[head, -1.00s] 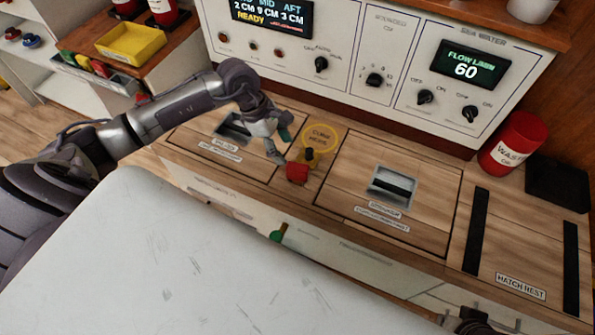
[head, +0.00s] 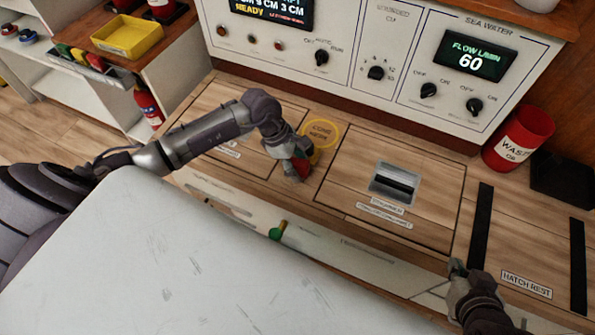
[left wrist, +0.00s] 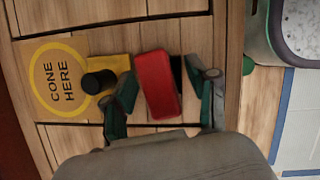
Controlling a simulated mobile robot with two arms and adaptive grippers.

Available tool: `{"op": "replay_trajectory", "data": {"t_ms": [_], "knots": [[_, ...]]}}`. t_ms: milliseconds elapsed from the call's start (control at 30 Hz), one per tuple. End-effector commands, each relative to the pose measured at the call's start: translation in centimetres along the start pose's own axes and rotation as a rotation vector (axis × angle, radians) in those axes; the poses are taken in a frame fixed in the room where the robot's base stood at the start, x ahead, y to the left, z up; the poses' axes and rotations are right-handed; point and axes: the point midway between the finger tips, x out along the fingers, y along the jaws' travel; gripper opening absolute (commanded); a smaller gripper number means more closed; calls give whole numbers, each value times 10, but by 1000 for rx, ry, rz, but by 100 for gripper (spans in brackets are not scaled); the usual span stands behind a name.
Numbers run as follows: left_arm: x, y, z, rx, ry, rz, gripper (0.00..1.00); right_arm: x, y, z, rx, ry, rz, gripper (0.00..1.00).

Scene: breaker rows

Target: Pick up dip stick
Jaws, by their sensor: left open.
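A red block-shaped handle, apparently the dip stick's grip (left wrist: 158,84), stands at the wooden counter beside a yellow bracket with a black knob. In the head view the red handle (head: 303,166) is partly covered by my left gripper (head: 297,168). In the left wrist view my left gripper (left wrist: 165,92) is open, with one green-padded finger on each side of the red handle. A small dark gap shows between the handle and the right-hand finger. Any stick below the handle is hidden. My right gripper (head: 457,268) shows at the lower right, its finger opening unclear.
A yellow "CONE HERE" circle (head: 322,134) lies beside the handle. A hatch with a recessed metal pull (head: 393,183) is to the right, then black strips (head: 480,228). A control panel (head: 370,60) rises behind. A red waste bin (head: 520,140) stands at right.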

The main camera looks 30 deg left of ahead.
Motion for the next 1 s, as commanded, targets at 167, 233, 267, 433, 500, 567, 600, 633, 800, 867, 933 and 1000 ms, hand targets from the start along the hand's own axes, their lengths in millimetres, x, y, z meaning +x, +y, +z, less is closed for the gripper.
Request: {"op": "replay_trajectory", "data": {"t_ms": [167, 233, 267, 433, 500, 567, 600, 633, 800, 867, 933, 1000], "knots": [[0, 0, 0, 0, 0, 0, 48, 0, 0, 0, 0, -1, 0, 0], [-1, 0, 0, 0, 0, 0, 37, 0, 0, 0, 0, -2, 0, 0], [-1, 0, 0, 0, 0, 0, 32, 0, 0, 0, 0, -2, 0, 0], [-1, 0, 0, 0, 0, 0, 3, 0, 0, 0, 0, -2, 0, 0], [-1, 0, 0, 0, 0, 0, 0, 0, 0, 0, 0, -3, 0, 0], [-1, 0, 0, 0, 0, 0, 0, 0, 0, 0, 0, -3, 0, 0], [-1, 0, 0, 0, 0, 1, 0, 0, 0, 0, 0, -3, 0, 0], [-1, 0, 0, 0, 0, 1, 0, 0, 0, 0, 0, -3, 0, 0], [-1, 0, 0, 0, -1, 1, 0, 0, 0, 0, 0, -3, 0, 0], [-1, 0, 0, 0, -1, 1, 0, 0, 0, 0, 0, -3, 0, 0], [-3, 1, 1, 1, -1, 2, 0, -1, 0, 0, 0, -5, 0, 0], [-5, 1, 2, 1, -1, 2, 0, -1, 0, 2, 0, -13, 0, 0]]}}
